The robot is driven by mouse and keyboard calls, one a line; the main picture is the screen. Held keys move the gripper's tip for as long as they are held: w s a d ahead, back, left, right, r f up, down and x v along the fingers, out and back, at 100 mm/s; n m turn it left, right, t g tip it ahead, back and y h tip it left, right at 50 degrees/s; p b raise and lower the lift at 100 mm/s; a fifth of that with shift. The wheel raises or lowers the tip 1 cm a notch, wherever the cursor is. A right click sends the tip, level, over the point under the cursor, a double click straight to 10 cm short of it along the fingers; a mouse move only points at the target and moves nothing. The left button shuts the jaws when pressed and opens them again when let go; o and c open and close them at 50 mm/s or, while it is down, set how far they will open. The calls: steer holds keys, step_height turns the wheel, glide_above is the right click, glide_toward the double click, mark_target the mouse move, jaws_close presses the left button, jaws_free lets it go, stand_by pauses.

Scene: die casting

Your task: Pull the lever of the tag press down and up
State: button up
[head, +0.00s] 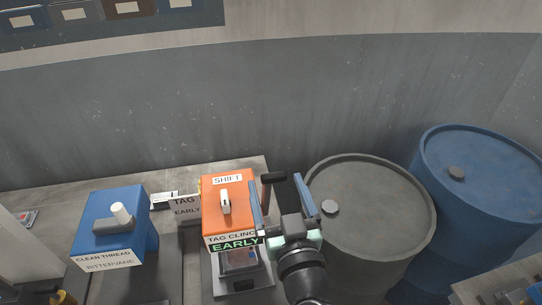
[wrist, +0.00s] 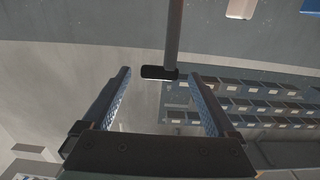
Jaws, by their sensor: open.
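The tag press (head: 222,225) is an orange box in the head view, labelled "SHIFT", "TAG CLINCH" and "EARLY". The lever's dark handle (head: 273,178) stands at its right side, near the top. My gripper (head: 275,184) is open, its blue fingers pointing away beside the press's right side. In the wrist view the lever's black grip (wrist: 158,73) sits between the tips of my open gripper (wrist: 160,78), with gaps visible on both sides. Its grey rod (wrist: 174,35) runs to the top edge. Part of the press's right side is hidden behind my gripper.
A blue "CLEAN THREAD" box (head: 105,225) with a white knob stands on the bench left of the press. A grey drum (head: 375,205) stands just right of my gripper, with a blue drum (head: 490,180) beyond it. In the wrist view, shelves of bins (wrist: 250,92) show at right.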

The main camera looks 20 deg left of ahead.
mark_target(273, 174)
steer(key=shift+p+x, duration=0.9)
steer(key=shift+x, duration=2.25)
steer(key=shift+c, duration=0.3)
jaws_close()
